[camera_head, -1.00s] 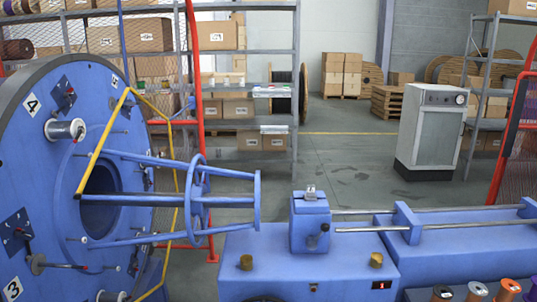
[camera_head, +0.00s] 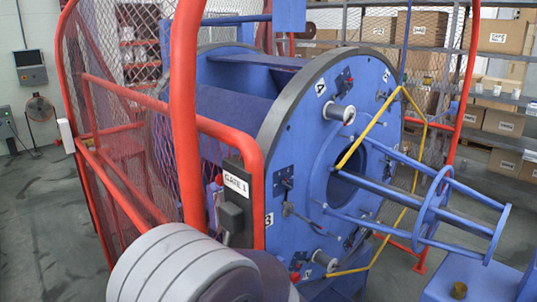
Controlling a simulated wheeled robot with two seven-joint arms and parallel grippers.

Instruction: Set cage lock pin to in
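The blue cage (camera_head: 300,130) of the strander fills the middle. Its dark-rimmed round end plate carries numbered positions, spools and a hub opening. A spoked blue tube frame (camera_head: 430,208) sticks out from the hub to the right. I cannot make out a cage lock pin for certain. Neither gripper is in view.
A red mesh guard (camera_head: 185,120) with a "GATE 1" label (camera_head: 237,185) and a dark box (camera_head: 236,213) stands in front of the cage. A blue machine bed (camera_head: 455,278) is at lower right. Grey floor (camera_head: 50,230) is free at left. Shelves with cartons (camera_head: 505,122) stand behind.

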